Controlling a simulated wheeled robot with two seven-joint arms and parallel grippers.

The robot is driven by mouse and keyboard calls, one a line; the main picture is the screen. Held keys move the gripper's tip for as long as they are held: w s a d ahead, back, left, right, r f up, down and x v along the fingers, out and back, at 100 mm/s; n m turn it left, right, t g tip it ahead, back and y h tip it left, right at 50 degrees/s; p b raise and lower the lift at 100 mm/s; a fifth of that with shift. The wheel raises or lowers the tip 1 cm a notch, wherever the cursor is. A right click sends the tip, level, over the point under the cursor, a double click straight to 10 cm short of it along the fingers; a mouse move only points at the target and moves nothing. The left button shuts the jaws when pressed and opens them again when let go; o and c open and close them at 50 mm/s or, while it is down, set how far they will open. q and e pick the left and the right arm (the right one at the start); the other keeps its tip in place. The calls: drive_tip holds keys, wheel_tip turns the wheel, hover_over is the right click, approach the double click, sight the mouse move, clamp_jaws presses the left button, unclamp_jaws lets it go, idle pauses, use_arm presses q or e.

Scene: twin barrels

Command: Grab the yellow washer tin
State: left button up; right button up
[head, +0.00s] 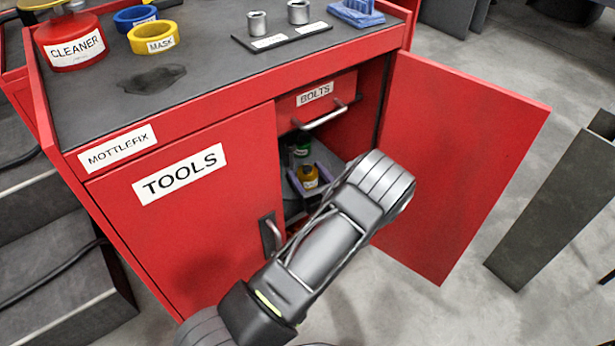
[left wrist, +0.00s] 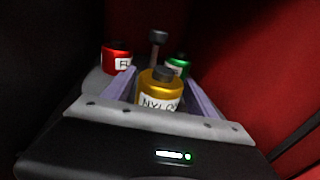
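The yellow washer tin (left wrist: 160,90) has a dark cap and a white label reading "NYLO…", the rest cut off. In the head view the tin (head: 309,178) stands inside the red cabinet, in the open right compartment. My left gripper (left wrist: 163,84) reaches in with its two purple fingers spread, one on each side of the tin. The fingers look apart from the tin, though contact low down is hidden by the gripper body. In the head view the left gripper (head: 308,172) is partly covered by my own wrist. My right gripper does not show.
Behind the yellow tin are a red tin (left wrist: 117,60), a green tin (left wrist: 178,64) and a dark upright object (left wrist: 157,45). The open cabinet door (head: 455,150) is at right, the closed TOOLS door (head: 190,235) at left, the BOLTS drawer (head: 300,105) above.

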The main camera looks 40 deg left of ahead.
sight(307, 168)
use_arm(q)
drive_tip(key=c, duration=1.3)
wheel_tip(307, 168, up, 10)
drive_tip(key=p, duration=0.4)
drive_tip(key=shift+p, duration=0.3)
